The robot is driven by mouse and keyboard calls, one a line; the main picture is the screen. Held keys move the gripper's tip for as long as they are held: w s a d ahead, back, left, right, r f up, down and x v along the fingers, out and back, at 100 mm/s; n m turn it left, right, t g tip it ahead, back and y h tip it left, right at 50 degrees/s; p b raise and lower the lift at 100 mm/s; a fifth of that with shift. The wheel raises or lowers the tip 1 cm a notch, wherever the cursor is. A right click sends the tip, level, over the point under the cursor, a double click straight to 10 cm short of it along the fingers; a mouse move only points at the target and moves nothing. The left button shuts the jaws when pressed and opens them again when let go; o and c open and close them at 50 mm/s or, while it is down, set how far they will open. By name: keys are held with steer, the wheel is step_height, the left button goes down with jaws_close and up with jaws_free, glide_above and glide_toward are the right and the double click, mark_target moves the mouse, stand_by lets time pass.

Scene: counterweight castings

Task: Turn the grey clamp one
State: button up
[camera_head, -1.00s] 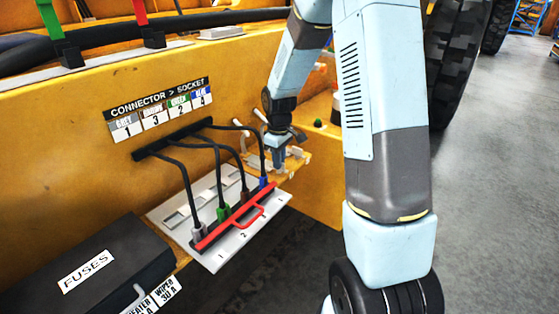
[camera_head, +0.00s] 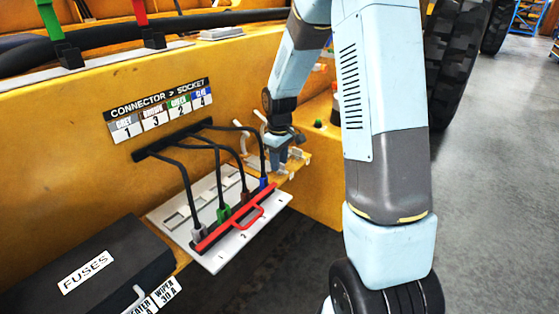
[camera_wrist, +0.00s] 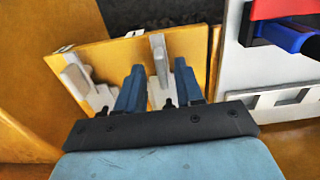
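In the wrist view, two pale grey clamps stand on a yellow plate (camera_wrist: 110,53). The left clamp (camera_wrist: 76,80) is outside my fingers. The other clamp (camera_wrist: 160,58) has its upright lever in the gap between my two blue fingers. My gripper (camera_wrist: 158,80) is open, with a gap showing on both sides of that lever. In the head view, my gripper (camera_head: 281,155) is low over the same plate (camera_head: 298,163) at the end of the yellow ledge, and it partly hides the clamps.
A white socket panel (camera_head: 215,265) lies left of my gripper, with a red bar (camera_head: 222,226) across several cabled connectors. A blue connector (camera_wrist: 285,36) is close at right in the wrist view. A black fuse box (camera_head: 95,265) is at lower left. Open floor lies to the right.

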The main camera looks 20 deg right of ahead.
steer(key=shift+r, duration=0.1)
step_height(320, 180, up, 14)
steer(key=shift+f, duration=0.25)
stand_by(0.4)
stand_by(0.3)
steer(key=s+r+m+t, duration=0.3)
steer(key=s+r, duration=0.7)
steer(key=s, duration=0.3)
steer(key=s+r+m+t, duration=0.2)
steer(key=s+m, duration=0.2)
steer(key=s, duration=1.1)
steer(key=shift+s+d+r+t, duration=0.15)
steer(key=shift+s+d+t, duration=0.05)
steer(key=shift+s+t, duration=0.15)
